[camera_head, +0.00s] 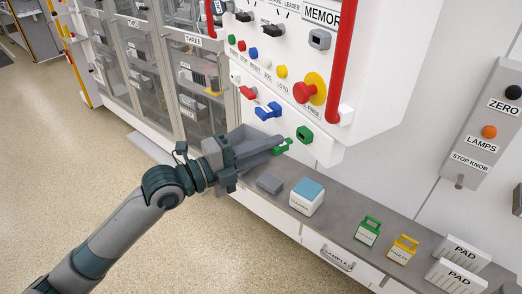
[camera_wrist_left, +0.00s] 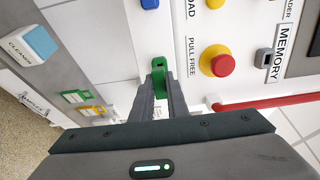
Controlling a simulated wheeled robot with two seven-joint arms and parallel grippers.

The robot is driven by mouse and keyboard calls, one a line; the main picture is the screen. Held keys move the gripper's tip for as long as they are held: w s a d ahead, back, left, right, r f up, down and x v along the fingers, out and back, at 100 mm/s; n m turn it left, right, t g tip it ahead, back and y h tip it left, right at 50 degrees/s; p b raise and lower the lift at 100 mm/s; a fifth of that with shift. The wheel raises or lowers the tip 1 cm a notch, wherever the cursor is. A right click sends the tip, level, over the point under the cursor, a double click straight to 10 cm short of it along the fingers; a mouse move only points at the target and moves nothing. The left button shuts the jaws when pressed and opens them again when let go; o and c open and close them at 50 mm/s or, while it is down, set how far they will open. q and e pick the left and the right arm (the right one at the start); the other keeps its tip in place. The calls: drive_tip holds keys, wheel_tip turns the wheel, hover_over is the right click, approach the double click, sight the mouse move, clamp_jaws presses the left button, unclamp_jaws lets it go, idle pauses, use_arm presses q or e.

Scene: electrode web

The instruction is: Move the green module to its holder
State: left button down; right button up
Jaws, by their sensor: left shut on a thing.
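The green module (camera_head: 283,147) shows at the fingertips of my left gripper (camera_head: 277,146), which is shut on it; the fingers hide part of it. The gripper is in front of the white panel, above the counter. The green holder (camera_head: 304,134) is on the lower panel, just right of and slightly above the module, with a small visible gap in the head view. In the left wrist view, green (camera_wrist_left: 158,66) with a dark opening shows just beyond and between the fingers (camera_wrist_left: 160,84); I cannot tell where module and holder separate there. My right gripper is not in view.
Red (camera_head: 248,92) and blue (camera_head: 269,110) pieces sit on the panel, left of the green holder. A red emergency knob (camera_head: 305,91) and a red rail (camera_head: 342,62) are close above.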

use_arm(q)
drive_tip(key=shift+w+d, duration=0.35)
drive_tip(key=shift+d, duration=0.2)
drive_tip(key=shift+b, duration=0.45)
idle(1.6)
drive_tip(key=shift+x, duration=1.5)
idle(0.3)
drive_tip(key=c, duration=1.6)
unclamp_jaws()
drive_tip(key=shift+c, duration=0.2)
